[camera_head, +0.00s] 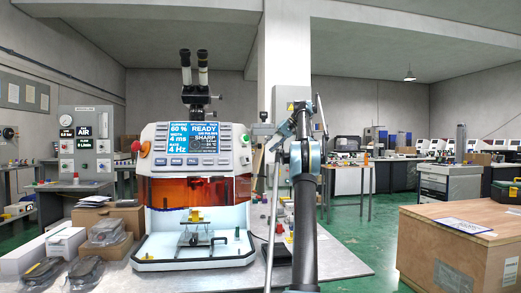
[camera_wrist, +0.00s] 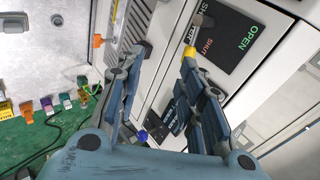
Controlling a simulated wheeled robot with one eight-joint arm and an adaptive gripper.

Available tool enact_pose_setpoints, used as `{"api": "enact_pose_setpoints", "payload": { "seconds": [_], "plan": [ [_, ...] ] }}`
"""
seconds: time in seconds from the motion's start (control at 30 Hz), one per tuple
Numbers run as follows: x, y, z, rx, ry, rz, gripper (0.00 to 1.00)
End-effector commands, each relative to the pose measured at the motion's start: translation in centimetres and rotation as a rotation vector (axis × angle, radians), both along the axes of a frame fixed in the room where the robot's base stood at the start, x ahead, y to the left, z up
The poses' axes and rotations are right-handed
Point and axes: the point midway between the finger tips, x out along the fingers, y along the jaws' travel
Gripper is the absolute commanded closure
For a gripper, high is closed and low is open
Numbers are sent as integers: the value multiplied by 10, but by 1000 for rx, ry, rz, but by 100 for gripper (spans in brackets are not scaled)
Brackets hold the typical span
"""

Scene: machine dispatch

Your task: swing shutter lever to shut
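The laser machine (camera_head: 195,150) stands on the bench in the head view, with a lit chamber and an orange window. In the wrist view, a black label plate (camera_wrist: 240,38) on its pale side panel reads OPEN and SHUT. A short lever-like piece (camera_wrist: 203,20) with a grey end and a yellow part (camera_wrist: 190,52) shows by the SHUT wording, close to the right fingertip. I cannot tell whether they touch. My gripper (camera_wrist: 165,58) is open, its fingers apart with nothing seen between them. In the head view, my gripper (camera_head: 262,132) is beside the machine's right side, small and partly hidden.
Boxes (camera_head: 66,242) and dark packaged parts (camera_head: 88,272) lie left of the machine. A wooden crate (camera_head: 455,262) stands at the right. In the wrist view, several coloured connectors (camera_wrist: 62,100) and a dark cable lie below left. Green floor is free between bench and crate.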

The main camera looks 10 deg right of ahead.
Motion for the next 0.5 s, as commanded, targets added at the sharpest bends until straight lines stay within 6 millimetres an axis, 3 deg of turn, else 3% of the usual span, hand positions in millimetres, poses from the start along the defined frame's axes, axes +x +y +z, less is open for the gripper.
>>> {"api": "enact_pose_setpoints", "payload": {
  "seconds": [0.2,0.5],
  "plan": [
    [-6,-40,0,0,0,-1,65],
    [-9,-61,0,0,1,1,65]
  ]
}}
